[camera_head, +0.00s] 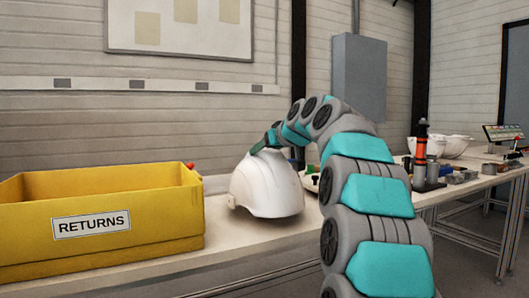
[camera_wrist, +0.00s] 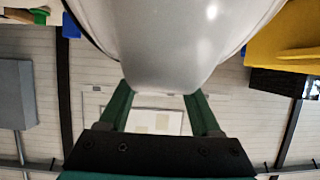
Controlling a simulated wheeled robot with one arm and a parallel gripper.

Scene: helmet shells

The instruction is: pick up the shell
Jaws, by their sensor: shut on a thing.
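The white helmet shell (camera_head: 266,188) is at the middle of the head view, over the workbench (camera_head: 225,247) and right of the yellow bin. My gripper (camera_head: 257,147) reaches it from above and behind and is shut on its upper part. In the wrist view the shell (camera_wrist: 165,45) fills the top middle, and its near end sits between the two green fingers of my gripper (camera_wrist: 160,92). I cannot tell whether the shell's rim touches the bench. The far finger contact is hidden in the head view.
A yellow bin (camera_head: 30,236) labelled RETURNS stands on the bench at left. More white shells (camera_head: 453,147) and a black-and-orange tool (camera_head: 420,152) are on another table at right. Small coloured items lie behind the shell. The bench front between bin and shell is clear.

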